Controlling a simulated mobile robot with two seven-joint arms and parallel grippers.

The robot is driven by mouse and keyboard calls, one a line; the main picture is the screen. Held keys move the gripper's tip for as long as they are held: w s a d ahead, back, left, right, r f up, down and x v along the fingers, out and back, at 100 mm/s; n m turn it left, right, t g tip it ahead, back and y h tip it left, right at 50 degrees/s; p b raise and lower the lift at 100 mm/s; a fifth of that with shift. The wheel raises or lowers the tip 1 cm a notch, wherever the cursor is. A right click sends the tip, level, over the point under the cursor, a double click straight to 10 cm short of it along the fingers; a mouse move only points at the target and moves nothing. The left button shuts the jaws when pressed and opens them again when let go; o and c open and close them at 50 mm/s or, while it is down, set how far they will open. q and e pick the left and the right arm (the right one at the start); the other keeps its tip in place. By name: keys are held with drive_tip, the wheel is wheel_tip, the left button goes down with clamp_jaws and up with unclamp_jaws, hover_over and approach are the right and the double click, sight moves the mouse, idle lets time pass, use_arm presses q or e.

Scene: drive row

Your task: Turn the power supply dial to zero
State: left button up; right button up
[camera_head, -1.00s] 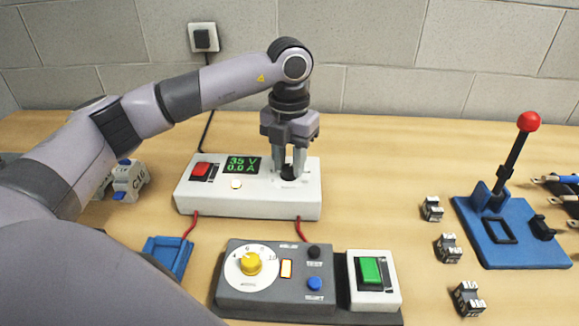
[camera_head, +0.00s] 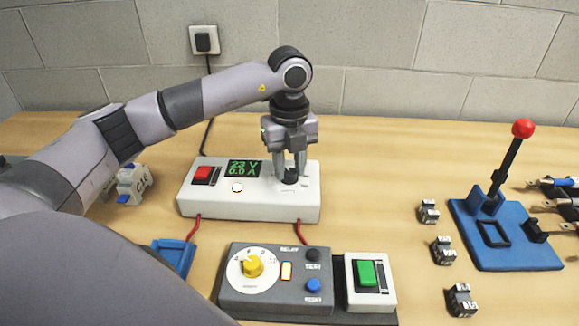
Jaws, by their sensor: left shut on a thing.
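The white power supply (camera_head: 250,206) stands on the bench in the middle of the head view. Its green display (camera_head: 243,169) reads 23 V and 0.0 A. A red switch (camera_head: 203,173) sits to the left of the display. The black dial (camera_head: 290,176) is at the right end of the top face, partly hidden by fingers. My left gripper (camera_head: 290,172) points straight down over it and is shut on the dial. My right gripper is not in view.
In front stands a grey relay box (camera_head: 275,297) with a yellow knob (camera_head: 252,267), beside a green switch (camera_head: 366,273). A blue-based lever (camera_head: 505,240) with a red ball and several small modules (camera_head: 443,250) are at right. A wall socket (camera_head: 204,40) is behind.

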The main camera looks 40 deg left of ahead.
sight(289, 171)
use_arm(q)
drive_tip(key=n+p, duration=0.1)
drive_tip(key=n, duration=0.4)
drive_tip(key=shift+r+p, duration=0.15)
drive_tip(key=shift+p, duration=0.2)
drive_tip(key=n+p, duration=0.1)
drive_tip(key=n, duration=0.4)
drive_tip(key=shift+p, duration=0.35)
drive_tip(key=o, duration=1.6)
drive_tip(key=shift+r+p, duration=1.7)
drive_tip(key=shift+r, duration=1.7)
